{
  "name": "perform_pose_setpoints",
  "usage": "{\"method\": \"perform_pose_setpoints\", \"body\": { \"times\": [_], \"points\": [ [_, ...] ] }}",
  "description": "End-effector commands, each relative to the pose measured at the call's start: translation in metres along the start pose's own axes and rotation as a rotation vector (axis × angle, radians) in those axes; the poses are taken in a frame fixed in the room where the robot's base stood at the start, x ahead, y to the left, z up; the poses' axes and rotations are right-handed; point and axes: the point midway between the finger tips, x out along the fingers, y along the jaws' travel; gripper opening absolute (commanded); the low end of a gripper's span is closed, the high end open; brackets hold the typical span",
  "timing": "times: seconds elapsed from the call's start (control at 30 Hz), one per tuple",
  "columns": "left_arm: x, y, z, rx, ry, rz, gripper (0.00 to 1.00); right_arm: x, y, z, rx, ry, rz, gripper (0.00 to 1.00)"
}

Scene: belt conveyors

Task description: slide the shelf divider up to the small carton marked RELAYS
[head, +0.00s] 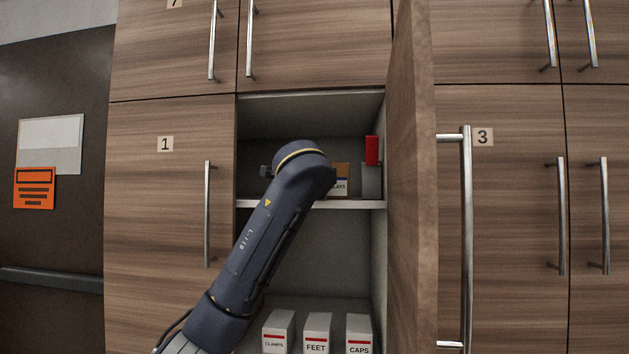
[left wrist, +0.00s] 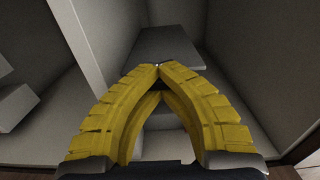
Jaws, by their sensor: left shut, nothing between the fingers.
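The small carton marked RELAYS (head: 341,184) stands on the upper shelf (head: 356,204) of the open cabinet. It is brown with a white label, and my arm hides its left part. To its right is a grey upright piece (head: 371,181) with a red block (head: 372,151) on top, which looks like the shelf divider. It is close to the cabinet's right wall. My left gripper (left wrist: 158,67) is shut and empty, its yellow fingertips meeting in front of grey surfaces inside the cabinet. In the head view my arm hides it. My right gripper is in neither view.
An open wooden door (head: 411,200) stands along the cabinet's right side. Below the shelf are cartons marked CLAMPS (head: 277,335), FEET (head: 316,334) and CAPS (head: 359,335). Closed cabinet doors with long metal handles (head: 208,215) surround the opening.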

Motion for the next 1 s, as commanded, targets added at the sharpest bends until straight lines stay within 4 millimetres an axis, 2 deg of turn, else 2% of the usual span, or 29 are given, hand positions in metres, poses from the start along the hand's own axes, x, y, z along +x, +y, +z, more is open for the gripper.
{"method": "perform_pose_setpoints", "body": {
  "times": [0.17,0.4,0.73,0.77,0.83,1.0],
  "points": [
    [-0.0018,-0.0018,-0.0047,-0.001,0.01,-0.004,0.02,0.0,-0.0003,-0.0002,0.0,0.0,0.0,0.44],
    [-0.002,-0.0017,-0.0057,-0.001,0.013,-0.004,0.27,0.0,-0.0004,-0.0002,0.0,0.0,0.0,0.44],
    [-0.002,-0.0014,-0.0069,-0.001,0.015,-0.004,0.36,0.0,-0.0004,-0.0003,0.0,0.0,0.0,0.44],
    [-0.002,-0.0013,-0.007,-0.001,0.015,-0.004,0.38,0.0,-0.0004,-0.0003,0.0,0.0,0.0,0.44],
    [-0.002,-0.0012,-0.0072,-0.001,0.016,-0.003,0.5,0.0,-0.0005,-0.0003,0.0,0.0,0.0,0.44],
    [-0.0015,-0.0007,-0.0054,-0.001,0.012,-0.002,0.5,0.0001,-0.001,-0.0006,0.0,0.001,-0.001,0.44]
  ]
}}
